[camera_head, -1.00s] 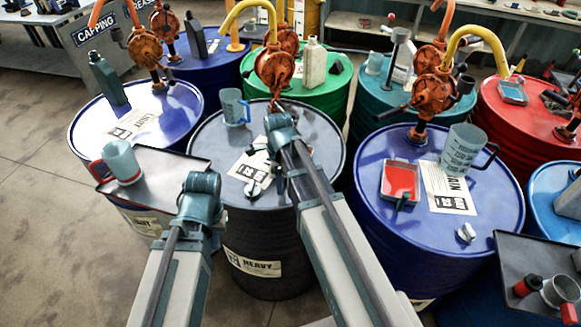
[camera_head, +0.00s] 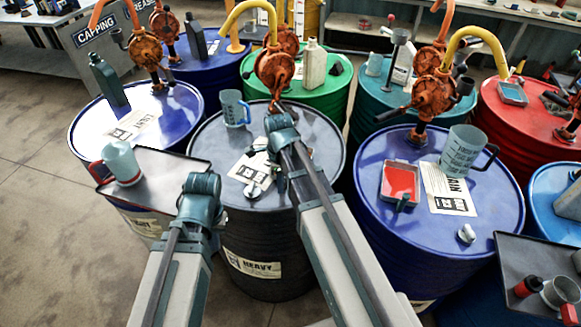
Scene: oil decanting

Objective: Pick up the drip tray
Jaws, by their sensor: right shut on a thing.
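A small tray with red inside (camera_head: 401,181) lies on the blue drum at right. A second small tray (camera_head: 512,93) lies on the red drum. I cannot tell which is the drip tray. My right arm reaches over the dark drum (camera_head: 220,140). Its gripper (camera_head: 268,182) is mostly hidden behind my own arm, near a small silver fitting (camera_head: 251,189) and a white label. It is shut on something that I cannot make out. My left arm is bent beside the dark drum, and its fingers are hidden behind the arm.
A clear jug (camera_head: 461,150) stands on the blue drum. Orange pumps (camera_head: 433,95) rise from the drums. Another grey tray (camera_head: 515,252) with cups is at lower right.

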